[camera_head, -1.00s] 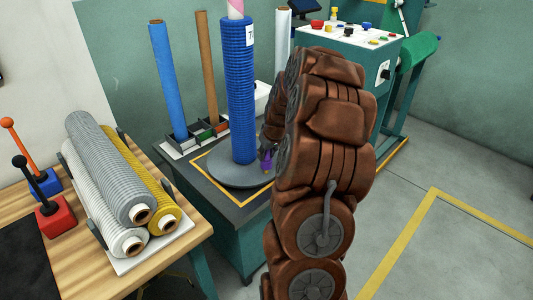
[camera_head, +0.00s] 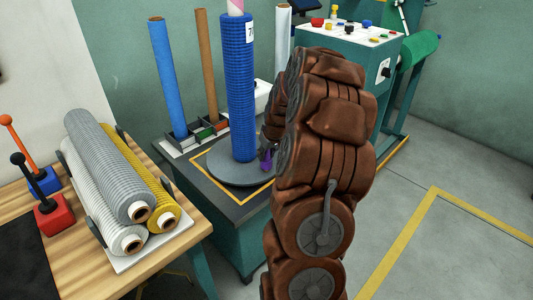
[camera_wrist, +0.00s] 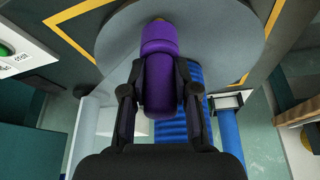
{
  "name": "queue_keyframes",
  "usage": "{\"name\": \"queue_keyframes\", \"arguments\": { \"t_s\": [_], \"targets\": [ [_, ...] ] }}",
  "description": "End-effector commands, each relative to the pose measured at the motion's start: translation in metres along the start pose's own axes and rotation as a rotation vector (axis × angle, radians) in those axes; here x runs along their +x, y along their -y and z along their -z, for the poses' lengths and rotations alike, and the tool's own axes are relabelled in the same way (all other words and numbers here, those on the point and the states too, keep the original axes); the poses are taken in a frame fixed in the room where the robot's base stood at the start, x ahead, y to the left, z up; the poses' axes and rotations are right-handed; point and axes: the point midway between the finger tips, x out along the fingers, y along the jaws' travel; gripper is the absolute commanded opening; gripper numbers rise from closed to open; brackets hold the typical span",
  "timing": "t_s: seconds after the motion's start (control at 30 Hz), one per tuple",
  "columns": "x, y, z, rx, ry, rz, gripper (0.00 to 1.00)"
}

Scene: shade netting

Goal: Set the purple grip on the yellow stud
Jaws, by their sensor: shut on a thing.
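The purple grip (camera_wrist: 160,75) is a rounded cylinder held between the two black fingers of my gripper (camera_wrist: 160,88) in the wrist view. In the head view, a small part of the purple grip (camera_head: 266,160) shows beside the brown arm, at the right edge of the grey round plate (camera_head: 218,173). My fingers are hidden behind my arm in the head view.
A tall blue mesh roll (camera_head: 239,90) stands on the round plate, close to the grip. Behind it are a blue roll (camera_head: 168,80) and a brown tube (camera_head: 206,65) in a rack. A control box (camera_head: 345,50) with buttons stands behind my arm. Floor at right is clear.

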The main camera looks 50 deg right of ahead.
Motion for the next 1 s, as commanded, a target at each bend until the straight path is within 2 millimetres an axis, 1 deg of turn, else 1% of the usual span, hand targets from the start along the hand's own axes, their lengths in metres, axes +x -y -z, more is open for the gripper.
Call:
{"name": "queue_keyframes", "arguments": {
  "t_s": [1.0],
  "targets": [
    [0.0072,-0.0001,-0.0029,0.000,0.000,0.000,0.00]
  ]
}}
